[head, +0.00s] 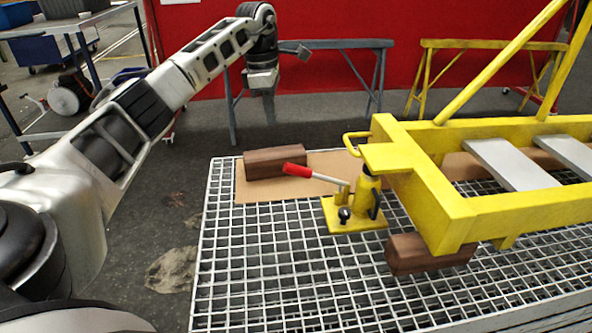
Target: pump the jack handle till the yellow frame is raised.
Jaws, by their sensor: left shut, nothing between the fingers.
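The yellow jack (356,207) stands on the white grating, under the near left corner of the yellow frame (445,200). Its handle has a red grip (297,170) that points left and slightly up. My left gripper (268,108) hangs shut and empty, pointing down, above and left of the handle in the picture and apart from it. The jack's top meets or sits just below the frame; I cannot tell which. My right gripper is not in view.
Brown wooden blocks lie on the grating (300,262), one behind the handle (265,162) and one under the frame (428,255). A grey trestle (340,44) and a yellow trestle (490,44) stand behind. Free floor lies left of the grating.

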